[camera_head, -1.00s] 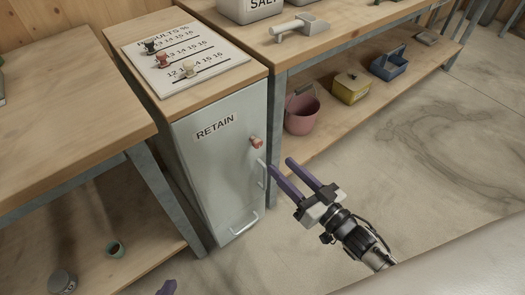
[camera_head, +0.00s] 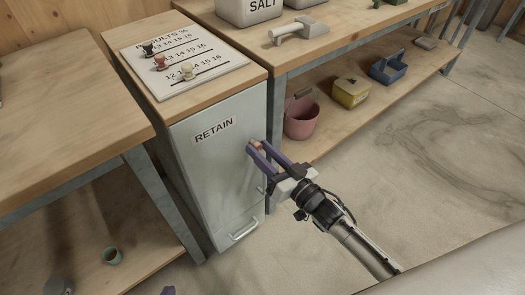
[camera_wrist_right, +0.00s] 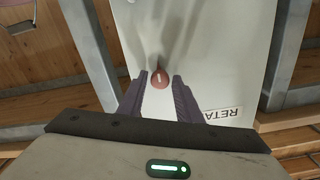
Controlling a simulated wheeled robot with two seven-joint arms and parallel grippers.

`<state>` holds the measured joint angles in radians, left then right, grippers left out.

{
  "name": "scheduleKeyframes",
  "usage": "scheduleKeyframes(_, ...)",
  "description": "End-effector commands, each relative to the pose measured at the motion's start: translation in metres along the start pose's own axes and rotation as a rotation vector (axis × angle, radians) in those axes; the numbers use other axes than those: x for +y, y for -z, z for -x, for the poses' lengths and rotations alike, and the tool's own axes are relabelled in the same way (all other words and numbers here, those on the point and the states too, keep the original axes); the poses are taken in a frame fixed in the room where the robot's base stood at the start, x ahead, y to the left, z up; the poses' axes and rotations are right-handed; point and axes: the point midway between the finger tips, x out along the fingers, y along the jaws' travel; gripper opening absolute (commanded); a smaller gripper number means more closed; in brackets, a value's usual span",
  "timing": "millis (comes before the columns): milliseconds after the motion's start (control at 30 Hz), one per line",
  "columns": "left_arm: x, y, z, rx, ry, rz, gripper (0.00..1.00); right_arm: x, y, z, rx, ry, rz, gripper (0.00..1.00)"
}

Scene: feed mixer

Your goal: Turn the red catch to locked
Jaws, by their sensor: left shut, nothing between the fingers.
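The red catch (camera_head: 257,146) is on the upper right of the grey RETAIN cabinet door (camera_head: 205,165), partly hidden by my right gripper's fingers in the head view. In the right wrist view the catch (camera_wrist_right: 159,78) is a round red knob with a pale line running up and down the picture. My right gripper (camera_head: 258,149) is open. Its purple fingers stand either side of the catch, with a visible gap on both sides in the wrist view. Only a purple tip of my left gripper (camera_head: 168,290) shows at the bottom edge; it is shut and empty.
The cabinet top carries a RESULTS board (camera_head: 183,55) with several pegs. A door handle (camera_head: 244,231) is low on the front. A wooden bench (camera_head: 60,120) stands left. A shelf at right holds a pink bucket (camera_head: 300,120), a yellow box (camera_head: 351,93) and a blue caddy (camera_head: 388,67).

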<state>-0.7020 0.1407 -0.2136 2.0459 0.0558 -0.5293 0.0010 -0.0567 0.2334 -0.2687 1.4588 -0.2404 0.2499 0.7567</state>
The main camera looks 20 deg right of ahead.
Motion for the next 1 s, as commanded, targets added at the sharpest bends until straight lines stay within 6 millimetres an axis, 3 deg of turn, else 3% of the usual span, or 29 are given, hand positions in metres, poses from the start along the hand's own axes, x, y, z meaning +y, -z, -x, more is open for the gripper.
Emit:
scheduleKeyframes(33, -0.0002, 0.0004, 0.0000, 0.001, 0.000, 0.000, 0.00, 0.0000, 0.0000, 0.0002, 0.000, 0.000, 0.000, 0.23)
scheduleKeyframes(167, -0.0003, 0.0006, 0.0000, 0.001, 0.001, -0.001, 0.00, 0.0000, 0.0001, 0.0003, 0.000, 0.000, 0.000, 0.01)
scheduleKeyframes(567, -0.0004, 0.0029, 0.0017, 0.003, 0.001, -0.001, 0.00, -0.0001, 0.0006, 0.0005, 0.000, 0.000, 0.073, 0.00)
scheduleKeyframes(1000, -0.0003, 0.0070, 0.0058, 0.002, 0.003, -0.004, 0.00, -0.0005, 0.0006, 0.0004, 0.000, -0.001, 0.432, 0.00)
